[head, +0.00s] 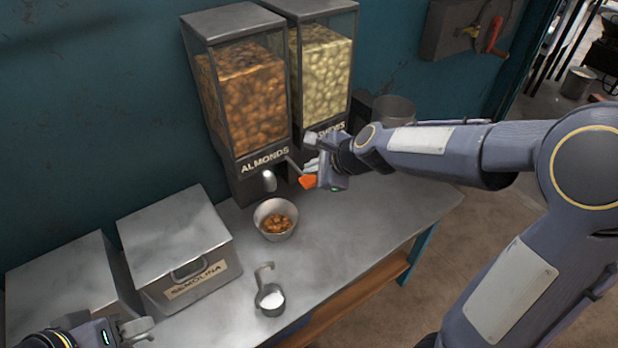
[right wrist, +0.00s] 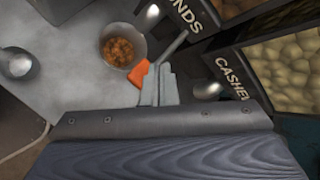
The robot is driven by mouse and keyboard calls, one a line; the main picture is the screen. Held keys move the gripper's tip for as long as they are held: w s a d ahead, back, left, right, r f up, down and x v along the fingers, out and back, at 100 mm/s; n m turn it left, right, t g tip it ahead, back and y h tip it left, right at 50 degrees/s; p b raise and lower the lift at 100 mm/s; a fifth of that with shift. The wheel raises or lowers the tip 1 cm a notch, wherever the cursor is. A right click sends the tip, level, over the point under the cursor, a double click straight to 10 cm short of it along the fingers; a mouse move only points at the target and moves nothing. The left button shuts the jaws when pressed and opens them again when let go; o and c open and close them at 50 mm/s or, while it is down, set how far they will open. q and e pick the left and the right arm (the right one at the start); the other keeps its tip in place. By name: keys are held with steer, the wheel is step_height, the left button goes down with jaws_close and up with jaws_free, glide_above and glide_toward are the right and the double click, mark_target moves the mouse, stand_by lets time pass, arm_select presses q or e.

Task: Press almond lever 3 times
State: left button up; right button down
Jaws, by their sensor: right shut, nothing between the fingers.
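The almond dispenser (head: 243,105) is a tall clear bin of brown nuts labelled ALMONDS, with a metal spout (head: 268,181). Its lever, a grey bar with an orange tip (head: 308,182), sticks out on the right side of the spout; the orange tip (right wrist: 138,73) also shows in the right wrist view. My right gripper (head: 312,168) is shut and empty, right beside the orange tip; its fingers (right wrist: 158,82) overlap the tip's edge in the right wrist view, and I cannot tell whether they touch. My left gripper (head: 133,329) is at the bottom left, away from the dispenser.
A metal bowl (head: 258,214) holding some almonds stands below the spout. A cashew dispenser (head: 323,70) stands to the right. A small scoop (head: 268,302) with white contents sits near the table's front edge. A semolina box (head: 180,245) is at left. The table's right part is clear.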

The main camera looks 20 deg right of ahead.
mark_target(311, 180)
steer(key=shift+f, duration=0.1)
stand_by(0.7)
steer(key=shift+f+b, duration=0.3)
steer(key=shift+f, duration=0.05)
steer(key=shift+f+b, duration=1.1)
steer(key=shift+f, duration=0.25)
stand_by(1.1)
steer(key=shift+r, duration=0.15)
steer(key=shift+r+p, duration=1.65)
steer(key=shift+p, duration=0.2)
step_height(311, 180, up, 5)
steer(key=p, duration=0.5)
stand_by(1.7)
